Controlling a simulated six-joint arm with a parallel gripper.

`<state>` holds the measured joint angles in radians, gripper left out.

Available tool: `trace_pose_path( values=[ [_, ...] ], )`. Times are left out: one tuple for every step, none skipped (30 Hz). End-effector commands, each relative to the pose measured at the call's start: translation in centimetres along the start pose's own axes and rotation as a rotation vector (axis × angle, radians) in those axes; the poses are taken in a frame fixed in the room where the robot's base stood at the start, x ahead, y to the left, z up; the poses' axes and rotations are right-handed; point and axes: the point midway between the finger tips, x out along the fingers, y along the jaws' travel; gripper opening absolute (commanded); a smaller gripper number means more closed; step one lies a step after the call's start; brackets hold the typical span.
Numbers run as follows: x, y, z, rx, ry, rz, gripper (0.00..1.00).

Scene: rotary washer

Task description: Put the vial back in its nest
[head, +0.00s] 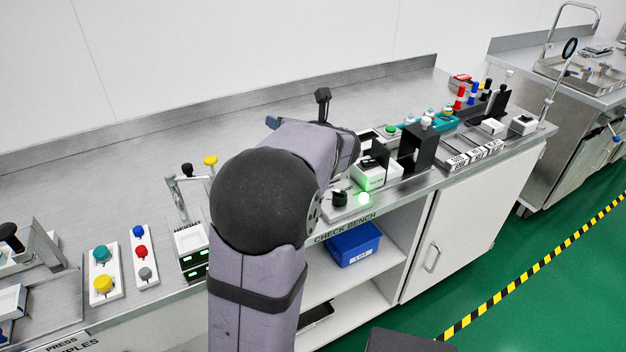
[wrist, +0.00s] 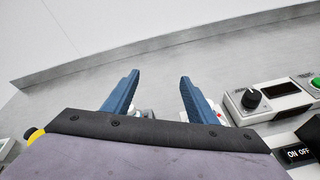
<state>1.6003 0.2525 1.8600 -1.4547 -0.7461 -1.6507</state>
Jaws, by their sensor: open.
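My gripper (wrist: 160,76) shows in the wrist view with two blue fingers spread apart and nothing visible held between their tips. Small pale parts show low, behind and beside the fingers, one with a bit of red (wrist: 217,113); they are mostly hidden by my gripper body and I cannot tell what they are. In the head view my arm covers most of my gripper; only a bit of blue finger shows beyond the arm's far left side. I cannot make out the vial or its nest in either view.
A white box with a black knob (wrist: 251,97) stands right of my gripper in the wrist view. In the head view, a black upright frame (head: 418,148) and coloured caps stand to the right. Button panels (head: 103,268) stand left. The back of the bench (head: 130,165) is bare.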

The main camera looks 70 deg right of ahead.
Motion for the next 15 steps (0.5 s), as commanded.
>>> trace_pose_path(
  values=[
    [-0.8, -3.3, -1.5, -0.082, 0.0, -0.007, 0.52],
    [-1.5, -4.4, -1.8, -0.132, 0.004, -0.003, 0.52],
    [-2.2, -5.7, -2.3, -0.191, 0.012, 0.002, 0.52],
    [-2.8, -6.6, -2.6, -0.231, 0.017, 0.005, 0.52],
    [-3.4, -7.4, -2.9, -0.266, 0.023, 0.007, 0.52],
    [-4.0, -8.2, -3.3, -0.306, 0.031, 0.011, 0.52],
    [-4.5, -8.8, -3.6, -0.332, 0.035, 0.014, 0.52],
    [-4.9, -9.3, -3.9, -0.355, 0.042, 0.017, 0.52],
    [-5.3, -9.9, -4.7, -0.368, 0.057, 0.027, 0.52],
    [-5.5, -10.2, -5.0, -0.379, 0.064, 0.032, 0.52],
    [-5.8, -10.4, -5.3, -0.388, 0.071, 0.037, 0.52],
    [-6.0, -10.7, -5.6, -0.397, 0.078, 0.04, 0.52],
    [-6.2, -10.8, -5.7, -0.402, 0.082, 0.043, 0.52],
    [-6.3, -10.8, -5.8, -0.405, 0.085, 0.046, 0.52],
    [-6.3, -10.9, -5.9, -0.408, 0.088, 0.048, 0.52]
  ],
)
